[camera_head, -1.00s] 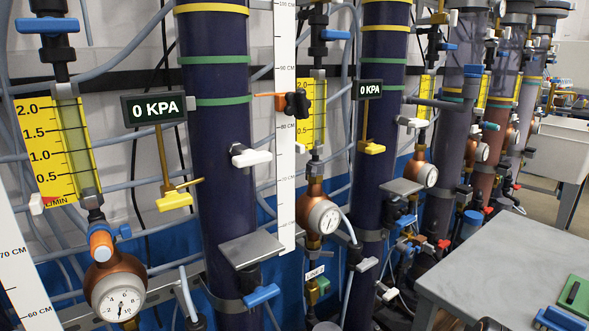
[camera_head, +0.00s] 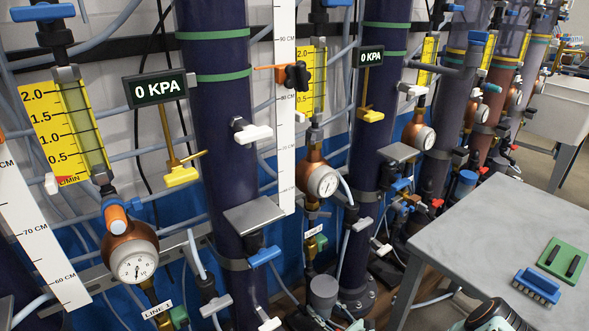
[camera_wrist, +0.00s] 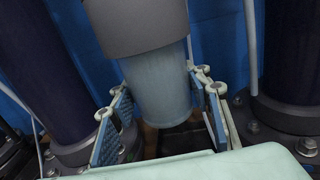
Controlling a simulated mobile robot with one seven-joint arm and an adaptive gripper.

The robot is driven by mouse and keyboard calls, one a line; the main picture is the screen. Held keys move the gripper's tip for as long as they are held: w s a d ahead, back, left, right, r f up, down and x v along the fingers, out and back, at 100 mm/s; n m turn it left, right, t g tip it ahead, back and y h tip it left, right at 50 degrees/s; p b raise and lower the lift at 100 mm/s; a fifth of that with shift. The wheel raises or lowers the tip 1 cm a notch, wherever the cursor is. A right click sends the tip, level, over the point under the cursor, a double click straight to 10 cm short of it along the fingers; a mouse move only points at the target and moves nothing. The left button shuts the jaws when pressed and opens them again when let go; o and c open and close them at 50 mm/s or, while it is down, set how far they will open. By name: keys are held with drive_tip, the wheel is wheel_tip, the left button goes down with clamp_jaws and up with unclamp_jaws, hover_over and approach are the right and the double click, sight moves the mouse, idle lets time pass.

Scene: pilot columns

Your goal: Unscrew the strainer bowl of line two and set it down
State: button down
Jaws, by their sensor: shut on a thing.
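The strainer bowl of line two is a grey translucent cup, low on the second line in the head view (camera_head: 323,293). In the wrist view the bowl (camera_wrist: 158,90) hangs upright directly under a grey collar (camera_wrist: 135,25), with no gap visible between them. The pale gripper body covers the bottom of the wrist view. The line two label (camera_head: 314,231) is above the bowl in the head view. I cannot make out my fingers in the head view.
Dark columns (camera_wrist: 85,75) flank the bowl closely. A bolted flange (camera_wrist: 285,128) is at right. Line one's gauge (camera_head: 135,262) is at left.

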drive_tip(key=shift+d+f+h, duration=0.1)
drive_tip(key=shift+d+h, duration=0.2)
drive_tip(key=shift+d, duration=0.05)
drive_tip(key=shift+m+t+h+p, duration=1)
drive_tip(key=shift+m+h+p, duration=0.1)
drive_tip(key=shift+p, duration=0.05)
drive_tip(key=shift+h, duration=0.3)
drive_tip(key=c, duration=1)
unclamp_jaws()
drive_tip(key=shift+a, duration=0.1)
drive_tip(key=shift+a, duration=0.25)
